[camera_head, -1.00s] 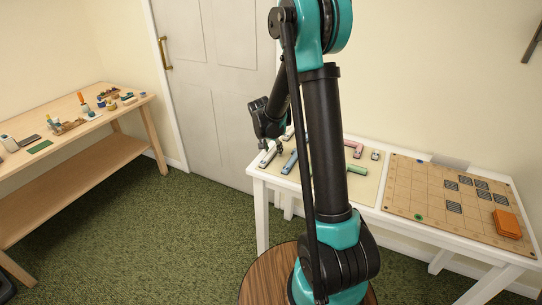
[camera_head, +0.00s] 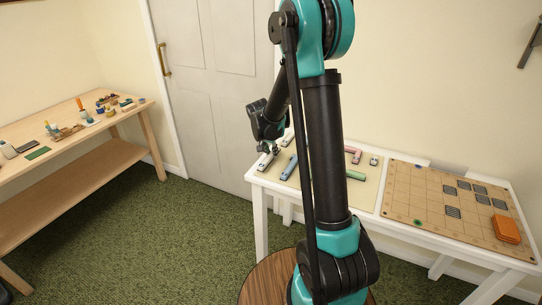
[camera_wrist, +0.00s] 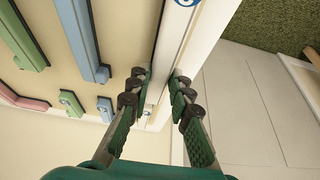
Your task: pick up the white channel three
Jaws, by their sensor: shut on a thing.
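A long white channel (camera_wrist: 174,38) lies along the table's edge, running up between my fingers in the wrist view. In the head view, its near end (camera_head: 265,162) shows just below my gripper at the left edge of the white table. My gripper (camera_wrist: 158,82) is shut on it, one finger on each side. In the head view my gripper (camera_head: 269,148) is low over the table. I cannot tell whether the channel is clear of the surface. A blue round mark (camera_wrist: 185,2) shows at the top of the wrist view.
Blue (camera_wrist: 82,38), green (camera_wrist: 24,35) and pink pieces (camera_wrist: 22,101) lie beside it on the pale mat. A gridded board (camera_head: 430,207) with dark tiles and an orange block (camera_head: 506,228) is at right. A wooden bench (camera_head: 75,135) stands at left.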

